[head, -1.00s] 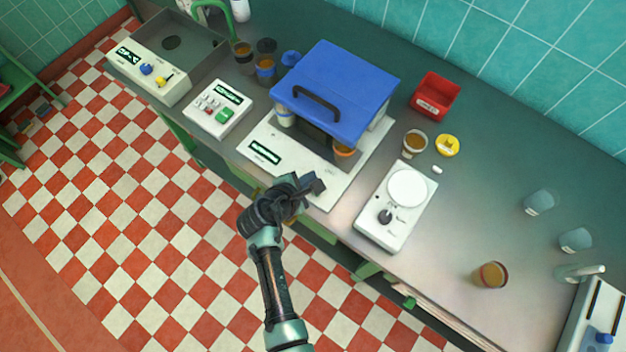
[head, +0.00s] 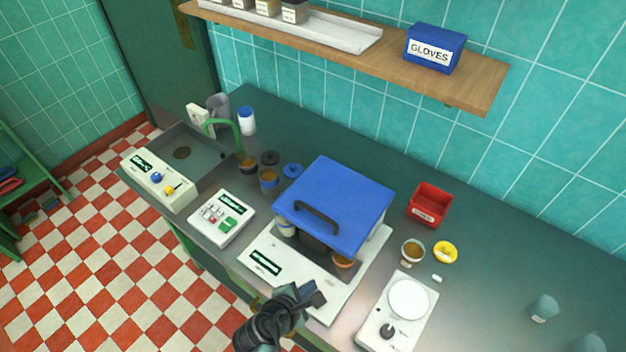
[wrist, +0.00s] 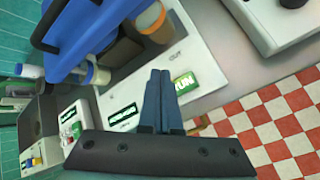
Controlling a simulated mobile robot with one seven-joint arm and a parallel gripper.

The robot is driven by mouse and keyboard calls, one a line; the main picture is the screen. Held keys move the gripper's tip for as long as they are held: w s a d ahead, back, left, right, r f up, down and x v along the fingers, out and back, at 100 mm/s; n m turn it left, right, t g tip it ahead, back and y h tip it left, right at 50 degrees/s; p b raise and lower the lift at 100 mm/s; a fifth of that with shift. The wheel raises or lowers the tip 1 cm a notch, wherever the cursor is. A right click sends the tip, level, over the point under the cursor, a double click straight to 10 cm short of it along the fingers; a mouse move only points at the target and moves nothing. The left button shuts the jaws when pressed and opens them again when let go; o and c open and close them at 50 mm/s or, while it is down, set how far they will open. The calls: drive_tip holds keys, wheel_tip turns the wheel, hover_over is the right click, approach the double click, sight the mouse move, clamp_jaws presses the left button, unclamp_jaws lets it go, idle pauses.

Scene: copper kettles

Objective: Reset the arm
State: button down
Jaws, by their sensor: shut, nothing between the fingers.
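My gripper (head: 312,296) is at the bottom of the head view, in front of the white machine with the blue lid (head: 340,205). Its fingers are shut together with nothing between them. In the wrist view my gripper (wrist: 160,75) shows as two blue-grey fingers side by side, over the front of the white machine base (wrist: 205,75) with its green-lettered display. The blue lid has a black handle, and jars with orange and white parts show under it. Most of my arm is cut off by the lower edge of the head view.
A button panel (head: 222,217) and a sink (head: 185,150) are to the left. A red bin (head: 430,204) and small cups stand behind. A shelf with a blue gloves box (head: 434,47) hangs above.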

drive_tip(key=w+a+r+m+t+y+b, duration=0.1)
drive_tip(key=w+r+m+t+b, duration=0.15)
drive_tip(key=w+r+m, duration=0.7)
drive_tip(key=w+a+r+t+y+b, duration=0.1)
drive_tip(key=w+r+t, duration=0.3)
drive_tip(key=r, duration=1.3)
wheel_tip(320, 180, up, 19)
drive_tip(key=s+d+m+t+b, duration=0.1)
drive_tip(key=s+m+t+b, duration=0.15)
drive_tip(key=m+t, duration=0.25)
drive_tip(key=s+d+r+m+t+y+b, duration=0.2)
drive_tip(key=s+r+m+t, duration=0.4)
drive_tip(key=s+r, duration=1.1)
wheel_tip(320, 180, up, 4)
drive_tip(key=shift+s+r+t+y+b, duration=0.2)
drive_tip(key=shift+t+y+b, duration=0.1)
drive_tip(key=shift+t, duration=0.65)
drive_tip(key=c, duration=1.5)
unclamp_jaws()
drive_tip(key=shift+f+m, duration=0.1)
drive_tip(key=shift+m, duration=0.15)
drive_tip(key=shift+c, duration=0.2)
